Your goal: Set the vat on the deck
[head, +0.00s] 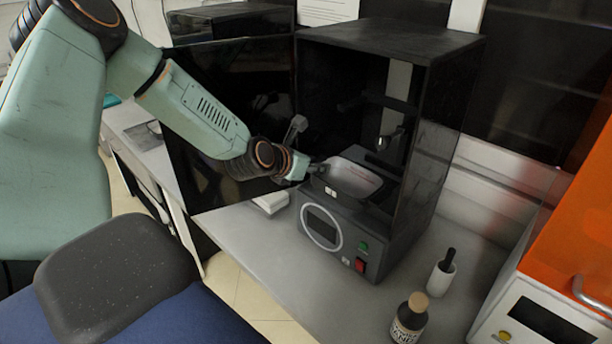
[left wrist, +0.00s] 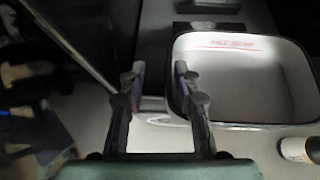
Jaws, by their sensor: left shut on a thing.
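The vat (head: 357,179) is a pale, shallow, rounded tray inside the open front of the black machine, over the dark deck (head: 385,207). I cannot tell whether it rests on the deck or hangs just above it. My left gripper (head: 306,168) reaches in from the left and is shut on the vat's left side. In the left wrist view the vat (left wrist: 245,85) lies right of the fingers (left wrist: 155,90), with a red mark on its far inner wall. The vat looks empty. My right gripper is in neither view.
The machine's dark door (head: 215,120) stands open at left, close to my left arm. A black-capped white bottle (head: 442,277) and a brown bottle (head: 409,318) stand on the bench at front right. An orange-fronted machine (head: 575,240) is at far right.

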